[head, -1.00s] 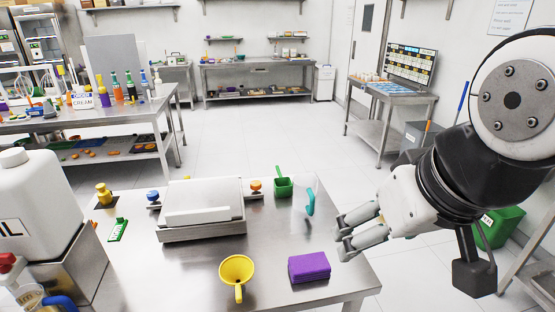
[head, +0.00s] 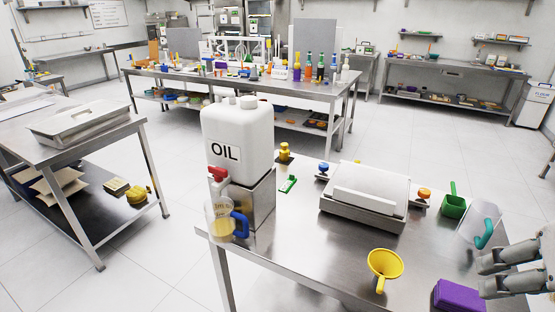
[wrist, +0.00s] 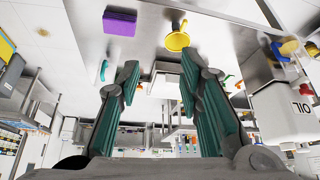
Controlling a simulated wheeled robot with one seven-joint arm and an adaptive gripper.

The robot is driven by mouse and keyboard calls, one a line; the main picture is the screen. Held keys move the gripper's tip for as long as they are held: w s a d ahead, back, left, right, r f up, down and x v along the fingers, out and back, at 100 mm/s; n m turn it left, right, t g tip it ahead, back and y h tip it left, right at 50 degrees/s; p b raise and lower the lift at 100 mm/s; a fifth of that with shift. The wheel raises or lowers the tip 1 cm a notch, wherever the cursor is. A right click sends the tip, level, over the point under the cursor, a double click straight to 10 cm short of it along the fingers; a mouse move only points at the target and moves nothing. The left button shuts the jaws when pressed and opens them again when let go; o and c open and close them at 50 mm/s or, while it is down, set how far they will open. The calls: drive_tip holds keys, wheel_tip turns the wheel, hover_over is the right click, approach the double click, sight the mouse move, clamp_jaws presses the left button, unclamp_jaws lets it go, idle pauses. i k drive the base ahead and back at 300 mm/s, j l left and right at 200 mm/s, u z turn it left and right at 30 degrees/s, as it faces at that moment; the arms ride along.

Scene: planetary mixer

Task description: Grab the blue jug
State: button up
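A clear jug with a blue handle (head: 220,221) stands at the left end of the near steel table, below the red tap (head: 217,174) of the white oil container (head: 236,140). It holds some yellow liquid. Its blue handle (wrist: 278,52) shows at the upper right of the wrist view. My gripper (head: 482,277) is at the right edge of the head view, far to the right of this jug. In the wrist view my gripper (wrist: 160,62) has its two fingers apart with nothing between them.
On the near table between jug and gripper are a yellow funnel (head: 384,264), a scale (head: 367,195) and a purple block (head: 459,296). A clear jug with a teal handle (head: 479,222) stands by my gripper. Open floor lies left of the table.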

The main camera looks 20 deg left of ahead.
sight(229, 224)
drive_tip(key=u, duration=1.2)
drive_tip(key=i+j+z, duration=0.1)
drive_tip(key=i, duration=0.5)
